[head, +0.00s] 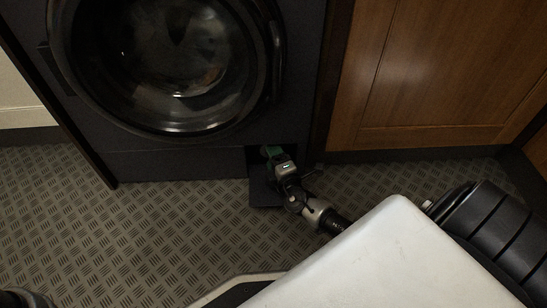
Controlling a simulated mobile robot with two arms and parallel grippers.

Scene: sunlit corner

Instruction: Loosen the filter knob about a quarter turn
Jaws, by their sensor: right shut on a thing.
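The dark washing machine (190,163) stands against the back, with its round glass door (165,60) shut. Low at its front right is a small opening, with a dark flap (262,193) folded down in front of it. My right gripper (272,154) reaches into this opening from the lower right. How far the knob is turned cannot be seen. My left gripper is not in view.
A wooden cabinet (430,75) stands to the right of the machine. A pale panel (20,90) is at the far left. The patterned floor (130,235) is clear to the left and in front of the machine.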

